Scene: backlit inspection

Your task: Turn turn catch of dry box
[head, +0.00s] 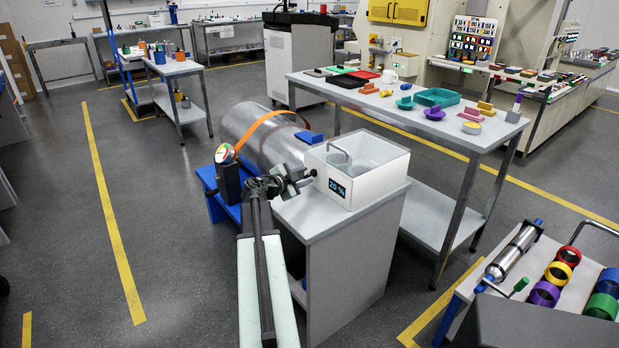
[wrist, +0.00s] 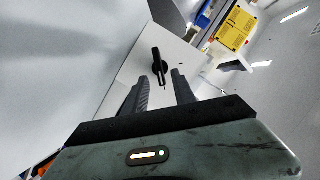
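The dry box (head: 382,188) is an open-topped white box with a "20 %" display, on a grey-topped cabinet in the head view. In the wrist view, the turn catch (wrist: 159,66) is a black elongated knob on a pale panel (wrist: 130,75), its long side running nearly up and down the picture. My gripper (wrist: 161,77) is open, with one dark finger on each side of the catch's lower end. I cannot tell whether either finger touches it. In the head view my gripper (head: 291,181) is at the box's left front side, and the catch is hard to make out there.
A large metal drum (head: 262,135) with an orange strap lies close behind and left of the box. A long table (head: 440,135) with colourful parts stands behind right. A bench with coloured rings (head: 557,272) is at the lower right. The floor at left is clear.

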